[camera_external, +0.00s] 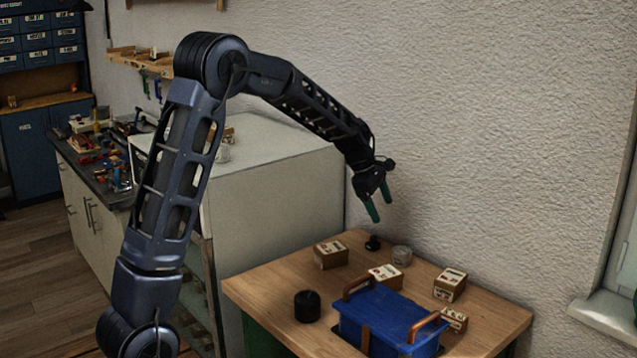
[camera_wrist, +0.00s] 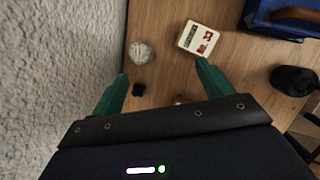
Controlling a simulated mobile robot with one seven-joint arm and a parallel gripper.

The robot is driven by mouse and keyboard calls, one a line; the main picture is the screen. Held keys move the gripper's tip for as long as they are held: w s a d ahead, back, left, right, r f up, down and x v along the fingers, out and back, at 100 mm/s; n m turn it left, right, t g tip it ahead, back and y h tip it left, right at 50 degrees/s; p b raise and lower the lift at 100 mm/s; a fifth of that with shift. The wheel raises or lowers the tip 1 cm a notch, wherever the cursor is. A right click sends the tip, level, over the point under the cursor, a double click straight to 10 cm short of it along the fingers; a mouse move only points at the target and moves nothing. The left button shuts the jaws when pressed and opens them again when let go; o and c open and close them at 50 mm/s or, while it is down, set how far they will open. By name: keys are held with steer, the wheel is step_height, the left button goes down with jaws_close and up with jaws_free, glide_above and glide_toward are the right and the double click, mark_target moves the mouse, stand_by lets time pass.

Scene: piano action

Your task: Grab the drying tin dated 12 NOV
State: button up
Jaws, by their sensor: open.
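Several small brown tins with pale labels stand on the wooden table. In the external view one tin (camera_external: 330,256) is at the back left, one (camera_external: 386,277) is in the middle, one (camera_external: 450,285) is at the right, and one (camera_external: 454,319) is partly hidden beside the blue box. No date is legible, so I cannot tell which is dated 12 NOV. My gripper (camera_external: 382,211) is open and empty, above the table's back edge near the wall. In the wrist view its green fingers (camera_wrist: 162,70) are apart, and a tin with red marks on its label (camera_wrist: 198,39) lies beyond them.
A blue box with copper handles (camera_external: 384,322) stands at the table's front. A black cylinder (camera_external: 307,306) is left of it. A pale round jar (camera_external: 401,255) and a small black object (camera_external: 373,243) are near the back edge. The rough wall (camera_external: 480,130) is close behind.

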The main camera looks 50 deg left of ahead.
mark_target(400, 250)
steer(key=shift+w+d+f+n, duration=0.1)
steer(key=shift+w+f+n, duration=0.65)
steer(key=shift+w+f, duration=1.8)
steer(key=shift+w+a+f+n, duration=0.1)
steer(key=shift+w+f+n, duration=0.85)
steer(key=shift+f, duration=3.05)
steer(key=shift+w+d+f+n, duration=0.1)
steer(key=shift+w+f+n, duration=0.5)
steer(key=shift+w+f, duration=2)
steer(key=shift+s+f, duration=0.6)
steer(key=shift+s, duration=0.1)
steer(key=c, duration=1.1)
